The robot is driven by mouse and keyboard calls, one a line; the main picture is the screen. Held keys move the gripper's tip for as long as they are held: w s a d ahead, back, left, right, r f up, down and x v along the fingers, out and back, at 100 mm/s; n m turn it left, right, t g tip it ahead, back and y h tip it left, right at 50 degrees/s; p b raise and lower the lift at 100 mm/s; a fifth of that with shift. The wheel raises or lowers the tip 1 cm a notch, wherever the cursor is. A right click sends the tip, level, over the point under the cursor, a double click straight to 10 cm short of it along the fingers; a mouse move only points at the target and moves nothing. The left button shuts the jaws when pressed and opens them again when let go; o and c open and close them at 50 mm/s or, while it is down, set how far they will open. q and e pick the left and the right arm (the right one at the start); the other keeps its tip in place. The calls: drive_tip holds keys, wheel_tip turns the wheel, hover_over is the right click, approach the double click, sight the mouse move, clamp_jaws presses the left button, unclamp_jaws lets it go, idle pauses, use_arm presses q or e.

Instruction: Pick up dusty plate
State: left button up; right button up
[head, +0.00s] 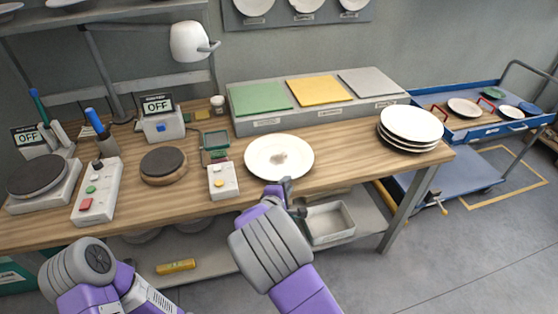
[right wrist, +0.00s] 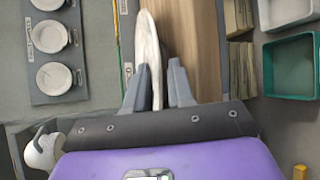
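The dusty plate (head: 279,157) is white with a grey-brown smudge in its middle. It lies on the wooden workbench at the front edge, in the middle of the head view. My right gripper (head: 286,188) is at the plate's near rim. In the right wrist view the plate (right wrist: 147,45) shows edge-on, with its rim between the two fingers of the right gripper (right wrist: 157,85). The left finger is close to the plate; a gap shows on the right finger's side. Whether either finger touches is unclear. My left gripper is out of the head view; only my left arm shows.
A stack of white plates (head: 411,124) stands to the right on the workbench (head: 340,150). Behind are green (head: 260,98), yellow (head: 317,91) and grey pads. A button box (head: 223,181) is just left of the plate. A blue cart (head: 465,125) holds more plates.

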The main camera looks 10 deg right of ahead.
drive_tip(key=x, duration=0.4)
drive_tip(key=shift+w+d+f+b, duration=0.1)
drive_tip(key=shift+w+b, duration=0.2)
drive_tip(key=shift+w, duration=0.1)
clamp_jaws()
idle(1.0)
